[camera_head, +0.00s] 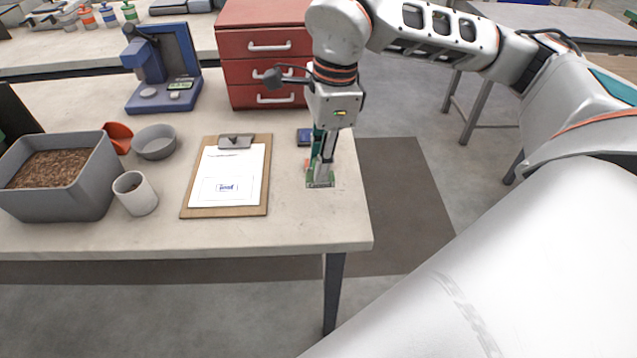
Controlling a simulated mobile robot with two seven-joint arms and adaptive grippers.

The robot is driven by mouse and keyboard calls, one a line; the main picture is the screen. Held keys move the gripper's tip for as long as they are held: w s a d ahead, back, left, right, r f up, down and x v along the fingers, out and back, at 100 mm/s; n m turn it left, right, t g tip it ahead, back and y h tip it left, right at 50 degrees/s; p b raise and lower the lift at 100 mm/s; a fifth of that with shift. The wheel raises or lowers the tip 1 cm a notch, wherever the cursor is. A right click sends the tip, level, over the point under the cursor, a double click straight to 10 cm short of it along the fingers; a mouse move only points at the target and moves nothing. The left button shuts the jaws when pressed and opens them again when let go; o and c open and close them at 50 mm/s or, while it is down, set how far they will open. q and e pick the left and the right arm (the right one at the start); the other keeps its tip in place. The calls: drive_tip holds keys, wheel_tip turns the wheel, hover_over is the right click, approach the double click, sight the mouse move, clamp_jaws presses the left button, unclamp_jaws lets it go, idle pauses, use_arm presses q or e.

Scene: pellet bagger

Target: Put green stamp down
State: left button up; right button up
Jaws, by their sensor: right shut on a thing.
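My right gripper (323,158) points down over the right end of the table. It is shut on the green stamp (317,138), which shows only in part behind the fingers. The stamp is at or just above the table top; I cannot tell if it touches. A small dark blue ink pad (304,137) lies just left of and behind the gripper. A clipboard (256,207) with a white sheet (215,165) lies to the left, and the sheet bears a blue printed mark near its lower edge. My left gripper is not in view.
A red drawer unit (232,74) stands behind the gripper. A blue device (184,63), a grey bowl (154,142), a grey bin (82,196) of brown pellets and a white cup (137,197) stand to the left. The table's right edge (360,200) is close to the gripper.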

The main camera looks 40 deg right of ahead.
sight(319, 184)
drive_tip(key=shift+f, duration=2.95)
drive_tip(key=shift+f+b, duration=0.15)
drive_tip(key=shift+b, duration=0.15)
drive_tip(key=o, duration=0.9)
drive_tip(key=shift+c, duration=0.2)
